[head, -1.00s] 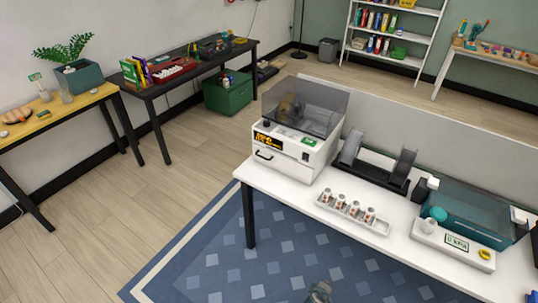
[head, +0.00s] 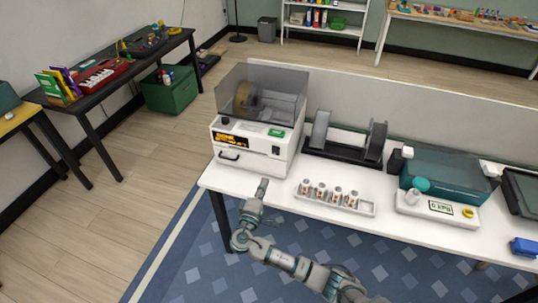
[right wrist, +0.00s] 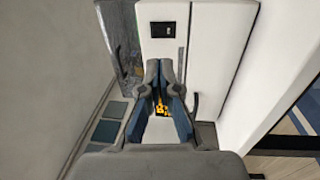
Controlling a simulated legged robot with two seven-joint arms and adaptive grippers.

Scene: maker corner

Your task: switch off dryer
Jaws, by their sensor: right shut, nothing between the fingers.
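The dryer (head: 252,152) is a white box with a smoky clear lid at the left end of the white table. An orange display (head: 231,139) is lit on its front, and a black switch (head: 276,150) sits at the front's right side. The right wrist view shows the switch (right wrist: 163,29) beyond the fingertips and part of the orange display (right wrist: 161,102) between the fingers. My right gripper (head: 264,182) is shut and empty, just in front of and below the dryer's front in the head view. I cannot tell whether it touches. My left gripper is not in view.
A tray of small jars (head: 338,205) lies to the right of the dryer. A dark spool stand (head: 343,149), a white scale-like device (head: 437,207) and a teal box (head: 445,172) stand further right. A low partition (head: 420,120) runs behind.

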